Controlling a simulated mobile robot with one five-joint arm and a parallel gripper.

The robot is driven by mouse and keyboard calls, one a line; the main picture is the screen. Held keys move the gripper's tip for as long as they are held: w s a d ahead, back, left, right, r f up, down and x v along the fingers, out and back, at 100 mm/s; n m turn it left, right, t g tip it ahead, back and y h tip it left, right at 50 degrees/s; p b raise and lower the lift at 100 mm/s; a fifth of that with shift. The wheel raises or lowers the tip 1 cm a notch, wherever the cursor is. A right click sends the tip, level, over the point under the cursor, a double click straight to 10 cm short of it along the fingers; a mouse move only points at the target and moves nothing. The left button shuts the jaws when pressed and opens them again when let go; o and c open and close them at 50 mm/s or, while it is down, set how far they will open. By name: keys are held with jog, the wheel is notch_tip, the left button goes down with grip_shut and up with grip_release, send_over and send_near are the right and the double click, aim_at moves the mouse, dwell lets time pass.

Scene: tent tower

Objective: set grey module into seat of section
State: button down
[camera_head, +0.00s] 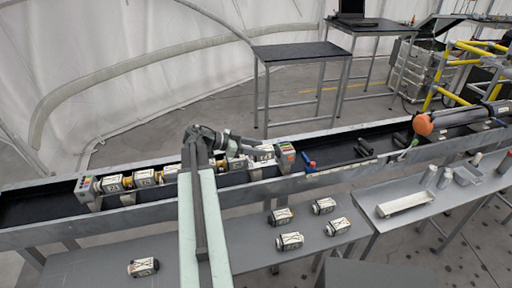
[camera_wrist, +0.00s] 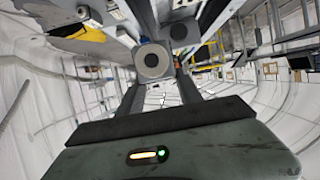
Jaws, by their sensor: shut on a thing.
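The section (camera_head: 88,188) lies in the long trough, with a row of white, numbered modules between its two end blocks; the right end block (camera_head: 285,157) has coloured marks. My arm crosses in front of the middle of the row and hides part of it, so the seat there cannot be made out. My gripper (camera_head: 228,143) is over the right half of the row. In the wrist view, my gripper (camera_wrist: 158,78) is shut on the grey module (camera_wrist: 153,61), whose round end with a dark centre faces the camera. Whether the module touches the section cannot be told.
Several loose modules (camera_head: 290,241) lie on the grey bench in front, one (camera_head: 143,267) farther left. The trough's front wall runs below my arm.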

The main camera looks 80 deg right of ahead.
aim_at(259, 146)
jog(key=d, duration=0.5)
jog(key=shift+w+f, duration=0.2)
jog(key=shift+w, duration=0.05)
jog(key=f+b, duration=0.2)
jog(key=d+f+b, duration=0.1)
jog(key=shift+s+f+b, duration=0.25)
jog(key=shift+b, duration=0.15)
jog(key=shift+a+f+b, duration=0.1)
jog(key=shift+f+b, duration=0.2)
jog(key=shift+w+r, duration=0.25)
jog(key=shift+w, duration=0.1)
jog(key=shift+f, duration=0.45)
jog(key=shift+s+a+b, duration=0.1)
jog(key=shift+b, duration=0.25)
jog(key=shift+a+f, duration=0.1)
jog(key=shift+f, duration=0.05)
jog(key=c, duration=0.8)
grip_release()
jog(key=shift+a, duration=0.1)
jog(key=shift+s, duration=0.1)
